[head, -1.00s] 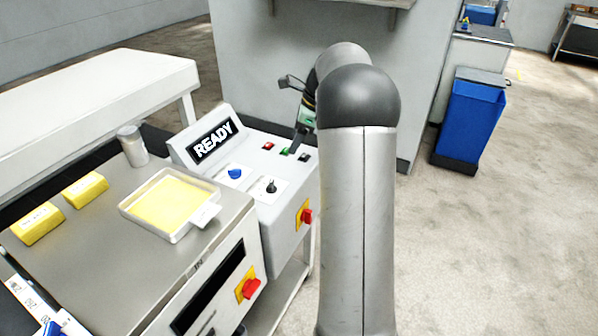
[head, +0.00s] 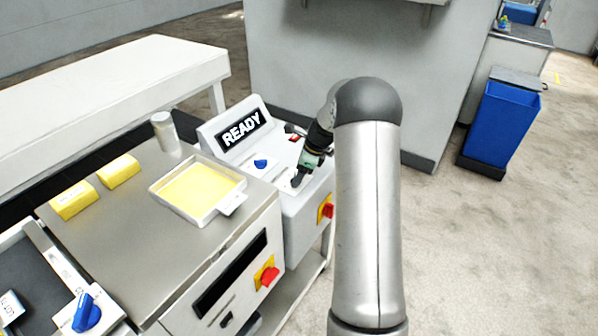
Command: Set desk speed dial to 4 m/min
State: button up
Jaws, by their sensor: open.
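The sloped desk panel (head: 285,193) carries a blue dial (head: 260,163) and a dark dial (head: 297,181) on white plates. Their scale marks are too small to read, and I cannot tell which is the speed dial. My gripper (head: 298,158) is open and low over the right part of the panel. One dark finger is close to the dark dial; whether it touches is unclear. The gripper and arm hide part of the panel's right side.
A READY display (head: 240,130) stands behind the dials, with a red button (head: 294,138) near it. A red-yellow switch (head: 327,211) is on the desk's front. A tray with yellow sheet (head: 238,201) and yellow blocks (head: 120,171) lie on the steel top at left.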

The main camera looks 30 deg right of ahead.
jog(key=shift+a+f, duration=0.1)
jog(key=shift+f, duration=0.1)
jog(key=c, duration=1)
